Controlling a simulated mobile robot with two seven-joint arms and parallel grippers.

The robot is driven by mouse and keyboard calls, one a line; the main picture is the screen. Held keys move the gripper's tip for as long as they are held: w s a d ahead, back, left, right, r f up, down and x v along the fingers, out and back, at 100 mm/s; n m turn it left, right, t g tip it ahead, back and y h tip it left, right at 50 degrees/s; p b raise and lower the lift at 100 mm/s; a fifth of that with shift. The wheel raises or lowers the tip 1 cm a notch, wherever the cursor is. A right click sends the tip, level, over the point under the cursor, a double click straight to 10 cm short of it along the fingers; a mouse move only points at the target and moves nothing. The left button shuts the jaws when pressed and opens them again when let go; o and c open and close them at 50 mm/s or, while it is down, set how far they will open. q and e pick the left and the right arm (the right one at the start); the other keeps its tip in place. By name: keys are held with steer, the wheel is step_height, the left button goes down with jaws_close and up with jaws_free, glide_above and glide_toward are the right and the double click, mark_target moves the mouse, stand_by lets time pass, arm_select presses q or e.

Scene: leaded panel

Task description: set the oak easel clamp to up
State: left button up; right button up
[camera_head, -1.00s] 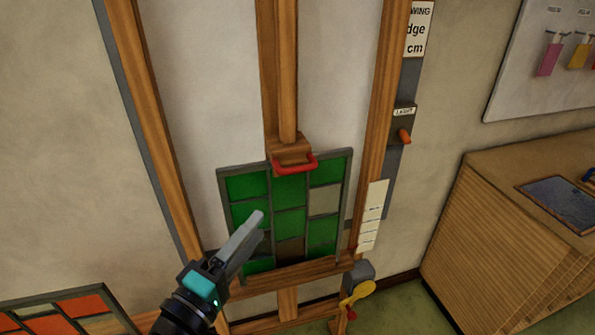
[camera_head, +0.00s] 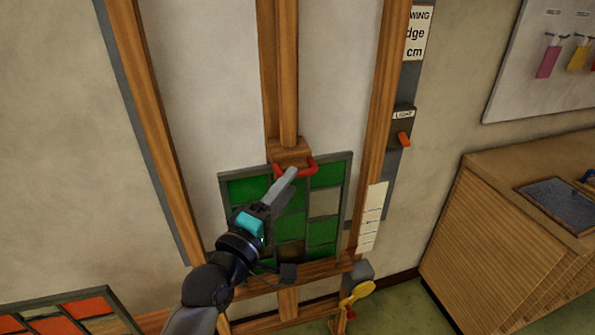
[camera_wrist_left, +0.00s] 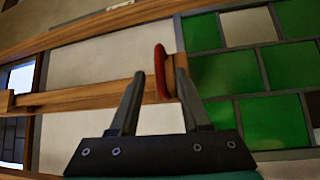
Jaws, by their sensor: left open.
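The oak easel clamp (camera_head: 290,148) is a wooden block on the easel's central post, with a red handle (camera_head: 311,167) at its lower edge. It sits at the top edge of the green leaded panel (camera_head: 247,190). My left gripper (camera_head: 290,175) is just in front of the handle, its tips partly covering it in the head view. In the left wrist view the red handle (camera_wrist_left: 160,72) shows near the right fingertip of the open gripper (camera_wrist_left: 158,75), between the fingers. I cannot tell whether they touch. My right gripper is not in view.
A light switch box (camera_head: 402,125) with an orange lever is on the right of the easel. A yellow knob (camera_head: 357,292) is low on the easel. A wooden cabinet (camera_head: 490,220) stands at right. A red-orange panel (camera_head: 70,312) leans at lower left.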

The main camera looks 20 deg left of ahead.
arm_select(q)
steer(key=shift+x, duration=2.15)
steer(key=shift+c, duration=0.2)
jaws_close()
